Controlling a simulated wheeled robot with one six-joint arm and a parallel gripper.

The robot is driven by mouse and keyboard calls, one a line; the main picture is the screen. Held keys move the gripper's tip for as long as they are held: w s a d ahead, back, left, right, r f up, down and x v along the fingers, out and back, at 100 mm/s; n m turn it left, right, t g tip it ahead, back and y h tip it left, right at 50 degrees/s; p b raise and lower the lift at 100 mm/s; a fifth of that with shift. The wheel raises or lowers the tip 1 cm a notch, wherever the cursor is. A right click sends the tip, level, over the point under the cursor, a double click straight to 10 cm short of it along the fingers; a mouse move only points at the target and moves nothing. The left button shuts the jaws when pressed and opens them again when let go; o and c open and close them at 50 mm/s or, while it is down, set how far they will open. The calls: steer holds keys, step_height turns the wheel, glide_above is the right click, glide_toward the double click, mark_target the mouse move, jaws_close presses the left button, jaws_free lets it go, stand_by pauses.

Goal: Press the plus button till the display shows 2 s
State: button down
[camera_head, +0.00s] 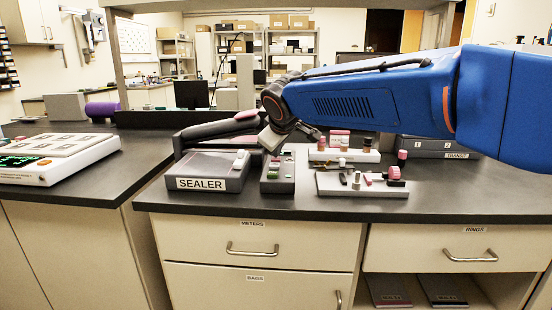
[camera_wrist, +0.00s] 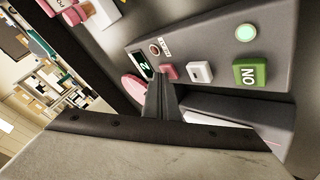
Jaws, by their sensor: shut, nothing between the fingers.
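The grey control box (camera_head: 278,178) stands beside the sealer (camera_head: 205,172) on the dark counter. In the wrist view its sloped panel (camera_wrist: 215,48) carries a small dark display (camera_wrist: 143,65) with a green digit that looks like 2. Near it are a pink-red button (camera_wrist: 168,72), a white button (camera_wrist: 200,72) with a dark mark, and a green ON button (camera_wrist: 250,73). I cannot clearly read which small button is plus. My gripper (camera_wrist: 161,80) is shut and empty, its tips close to the pink-red button; contact cannot be told. In the head view my gripper (camera_head: 272,145) is over the box's far end.
A lit green lamp (camera_wrist: 245,33) is on the panel. Trays with pink and dark pieces (camera_head: 345,190) stand to the right. Another panel device (camera_head: 60,155) is at the left. The front counter strip is clear.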

mark_target(277, 160)
steer(key=shift+r, duration=0.85)
steer(key=shift+r, duration=2.5)
